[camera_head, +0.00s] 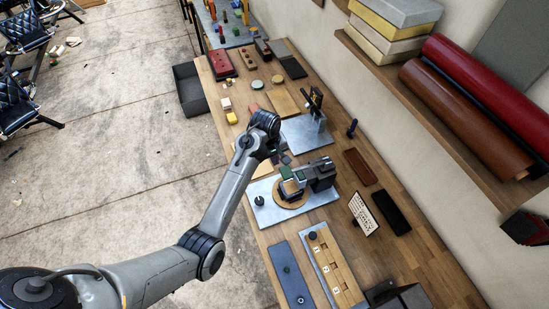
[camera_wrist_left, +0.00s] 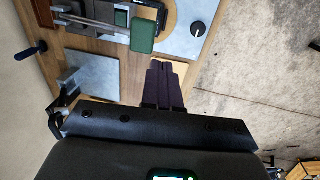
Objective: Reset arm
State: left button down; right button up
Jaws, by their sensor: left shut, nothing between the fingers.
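My left gripper (camera_head: 284,158) hangs over the workbench, in front of a fixture with a metal base plate (camera_head: 262,207). In the left wrist view its two dark fingers (camera_wrist_left: 167,72) are together with nothing between them. The fixture has a round wooden disc (camera_head: 279,199), a dark grey block (camera_head: 320,173) and a small green block (camera_head: 299,174). In the left wrist view the green block (camera_wrist_left: 145,36) sits at the end of a metal bar (camera_wrist_left: 90,22), with the fingers apart from it. My right gripper is not in view.
A second metal plate with an upright stand (camera_head: 317,103) is farther back. A blue-grey panel (camera_head: 290,274) and a wooden tray with white labels (camera_head: 335,268) lie nearer. A shelf with rolls (camera_head: 467,110) overhangs the wall side.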

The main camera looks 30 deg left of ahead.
pick_arm(q)
jog(key=s+f+m+g, duration=0.1)
jog(key=s+f, duration=0.4)
jog(key=s, duration=0.3)
jog(key=s+f+g+y, duration=0.1)
jog(key=s+f, duration=0.4)
jog(key=s, duration=0.3)
jog(key=s+f+m+g, duration=0.1)
jog(key=s+f, duration=0.4)
jog(key=s, duration=0.4)
jog(key=s+d+r+m+t, duration=0.2)
jog(key=s+d+r+m, duration=0.35)
jog(key=s+r, duration=0.3)
jog(key=w+d+r+m+t, duration=0.2)
jog(key=w+r+m+t, duration=0.1)
jog(key=r+m, duration=0.2)
notch_tip(320, 180, up, 3)
jog(key=shift+f, duration=0.15)
